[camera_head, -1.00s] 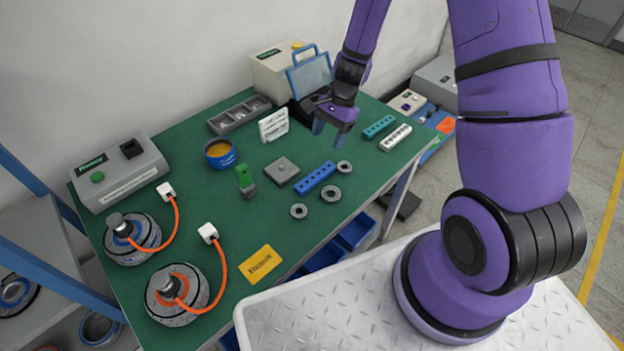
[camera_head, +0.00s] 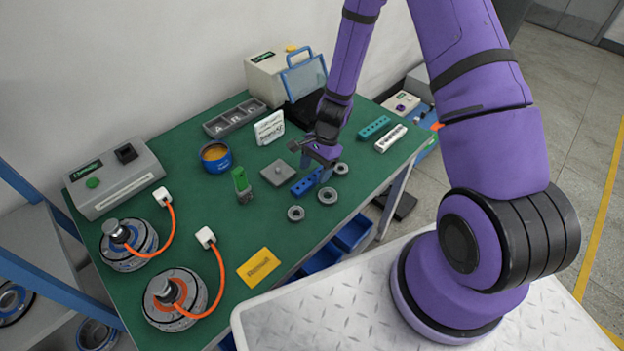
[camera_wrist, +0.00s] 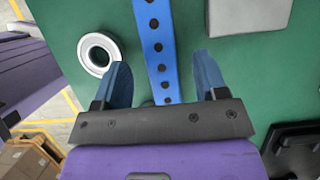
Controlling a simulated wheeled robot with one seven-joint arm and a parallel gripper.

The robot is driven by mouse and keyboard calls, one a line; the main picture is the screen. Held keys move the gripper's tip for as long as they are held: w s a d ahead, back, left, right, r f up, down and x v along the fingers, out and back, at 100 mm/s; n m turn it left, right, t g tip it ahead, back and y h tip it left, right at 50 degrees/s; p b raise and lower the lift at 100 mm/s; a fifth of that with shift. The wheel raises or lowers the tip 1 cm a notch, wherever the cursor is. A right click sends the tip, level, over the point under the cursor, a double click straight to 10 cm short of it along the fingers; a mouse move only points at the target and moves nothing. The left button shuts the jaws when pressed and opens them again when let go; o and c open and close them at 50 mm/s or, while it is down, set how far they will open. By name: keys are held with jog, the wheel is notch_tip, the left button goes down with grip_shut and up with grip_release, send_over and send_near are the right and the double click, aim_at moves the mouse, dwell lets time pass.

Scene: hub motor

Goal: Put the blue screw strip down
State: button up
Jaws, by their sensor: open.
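The blue screw strip (camera_head: 304,184) lies flat on the green table, a long bar with a row of dark holes. In the wrist view the strip (camera_wrist: 156,45) runs lengthwise between the two blue fingers of my gripper (camera_wrist: 161,82). The fingers are open, with a gap of green table on each side of the strip. In the head view my gripper (camera_head: 319,168) is over the right end of the strip and hides part of it. I cannot tell the exact height of the fingertips above the table.
A grey square plate (camera_head: 280,173) lies left of the strip. Metal rings (camera_head: 328,195) lie close by on the right and front. A teal strip (camera_head: 374,127) and a white strip (camera_head: 390,138) lie at the right. A green-topped block (camera_head: 241,184) stands further left.

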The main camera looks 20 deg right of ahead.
jog(key=shift+x, duration=1.15)
jog(key=shift+c, duration=0.2)
jog(key=c, duration=1.1)
jog(key=shift+r, duration=0.2)
